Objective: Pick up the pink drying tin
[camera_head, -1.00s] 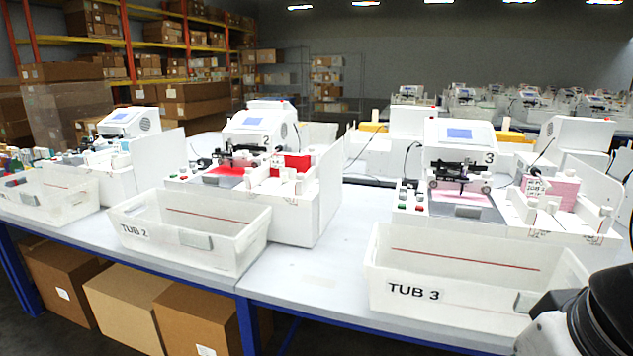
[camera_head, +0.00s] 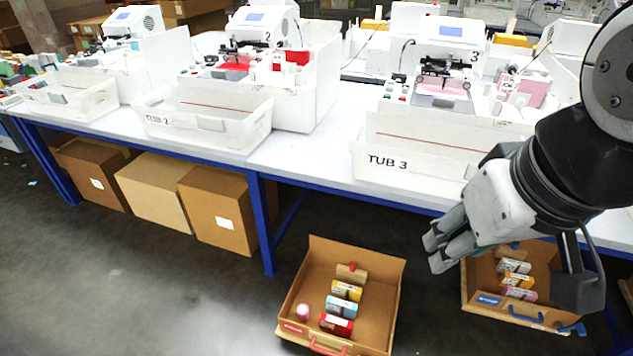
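My gripper (camera_head: 435,254) hangs at the right of the head view, in front of the table edge and above the floor. Its two fingers look apart, with nothing seen between them. A small pink cylinder (camera_head: 303,312) stands in the left front corner of an open cardboard case on the floor, below and left of my gripper. Another pink cylinder (camera_head: 522,295) lies in a second open case under my arm. A pink block (camera_head: 531,90) stands beside plotter 3 on the table. I cannot tell which of these is the drying tin.
The left case (camera_head: 393,300) also holds red, blue, yellow and brown cylinders. The right case (camera_head: 470,290) is partly behind my arm. White tubs (camera_head: 385,150) line the table's front edge. Closed boxes (camera_head: 215,205) sit under the table. The floor (camera_head: 150,290) at left is clear.

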